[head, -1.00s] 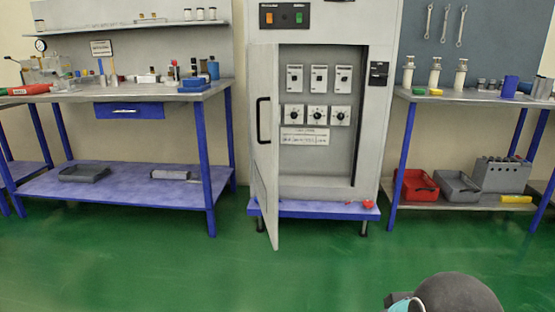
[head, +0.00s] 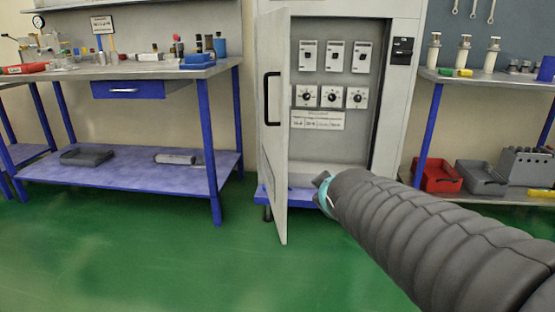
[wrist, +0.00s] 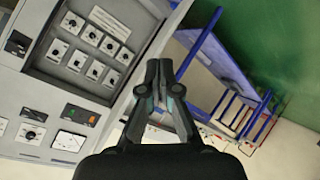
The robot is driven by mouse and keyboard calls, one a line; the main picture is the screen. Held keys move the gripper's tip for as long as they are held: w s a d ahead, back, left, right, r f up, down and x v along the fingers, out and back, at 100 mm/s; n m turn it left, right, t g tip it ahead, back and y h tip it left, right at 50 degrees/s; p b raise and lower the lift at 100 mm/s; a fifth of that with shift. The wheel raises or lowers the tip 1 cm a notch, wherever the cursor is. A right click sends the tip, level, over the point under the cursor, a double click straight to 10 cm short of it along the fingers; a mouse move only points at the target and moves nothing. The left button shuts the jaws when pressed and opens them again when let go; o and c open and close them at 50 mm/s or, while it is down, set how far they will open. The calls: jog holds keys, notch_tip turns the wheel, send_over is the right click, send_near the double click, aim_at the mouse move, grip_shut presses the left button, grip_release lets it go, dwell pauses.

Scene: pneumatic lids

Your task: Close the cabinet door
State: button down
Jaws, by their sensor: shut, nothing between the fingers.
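The grey cabinet (head: 381,103) has its door (head: 273,185) standing wide open at its left side, swung out towards me and seen nearly edge-on in the head view. The door has a black vertical handle (head: 268,98) on its outer face. My arm reaches in from the lower right, its end in front of the cabinet's lower opening, right of the door with a visible gap in the picture. My gripper (wrist: 159,68) shows in the wrist view with its fingers together and empty. The cabinet's switches show to its left there. I cannot tell any contact with the door.
Inside the cabinet are several switches and dials (head: 332,97). A workbench (head: 140,71) with a blue lower shelf (head: 130,178) stands left. Shelving at right holds a red bin (head: 436,175) and grey bin (head: 473,177). Green floor (head: 130,270) in front of the door is clear.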

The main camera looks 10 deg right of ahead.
jog(key=w+n+t+y+b, duration=0.3)
jog(key=w+n, duration=0.4)
jog(key=w, duration=0.7)
jog(key=n+t+y+b, duration=0.3)
jog(key=n+y, duration=0.2)
jog(key=n, duration=0.4)
send_near(282, 150)
jog(key=w+a+r, duration=0.2)
jog(key=w+a, duration=0.4)
jog(key=a, duration=0.2)
jog(key=shift+w+d, duration=0.1)
jog(key=shift+d, duration=1.85)
